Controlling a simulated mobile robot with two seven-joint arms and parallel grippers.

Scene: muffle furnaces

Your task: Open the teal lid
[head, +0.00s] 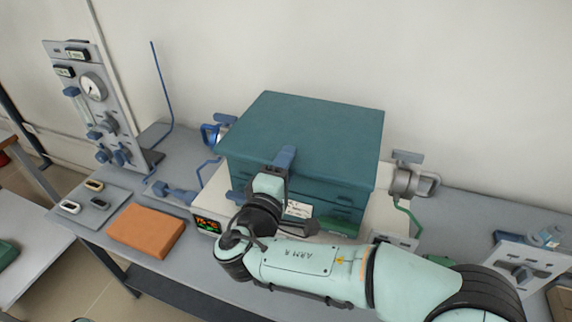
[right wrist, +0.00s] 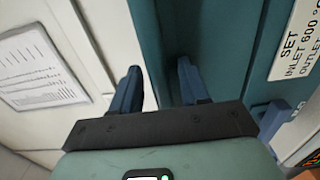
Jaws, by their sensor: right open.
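The teal lid (head: 310,120) is the flat top of the teal box furnace (head: 340,210) in the middle of the bench, and it lies closed on the body. My right gripper (head: 283,165) is at the middle of the lid's front edge, with one blue finger showing over the edge. In the right wrist view its two blue fingers (right wrist: 160,88) are apart, with a teal edge between and beyond them. Nothing is visibly clamped, and I cannot tell whether the fingers touch the lid. My left gripper is not in view.
An orange brick (head: 146,230) lies front left on the grey bench. A gauge panel (head: 92,100) stands at the back left. Metal fittings (head: 412,182) sit right of the furnace. A lit display (head: 208,225) is at its front left. The wall behind is bare.

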